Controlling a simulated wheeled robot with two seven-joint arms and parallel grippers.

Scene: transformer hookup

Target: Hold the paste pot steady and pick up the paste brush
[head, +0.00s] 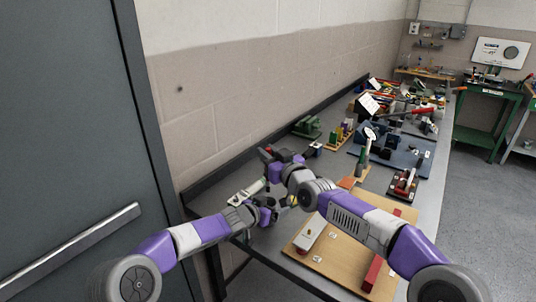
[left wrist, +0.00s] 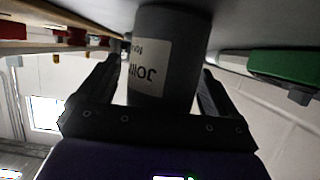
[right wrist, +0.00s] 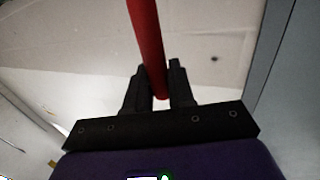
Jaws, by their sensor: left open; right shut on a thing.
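The paste pot (left wrist: 180,60), a grey cylinder with a white label, stands between the open fingers of my left gripper (left wrist: 160,85) in the left wrist view. A gap shows on at least the right side. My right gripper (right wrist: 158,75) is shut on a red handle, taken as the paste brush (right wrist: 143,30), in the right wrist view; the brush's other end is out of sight. In the head view my left gripper (head: 267,208) is low by the table's near edge, and my right gripper (head: 275,165) is just above and beyond it. The pot is hidden there.
A wooden board (head: 335,255) with a red bar (head: 373,273) lies at the near right of the table. A green-and-white item (head: 247,191) lies left of the grippers. Several tools and stands crowd the table farther back. A wall runs along the left.

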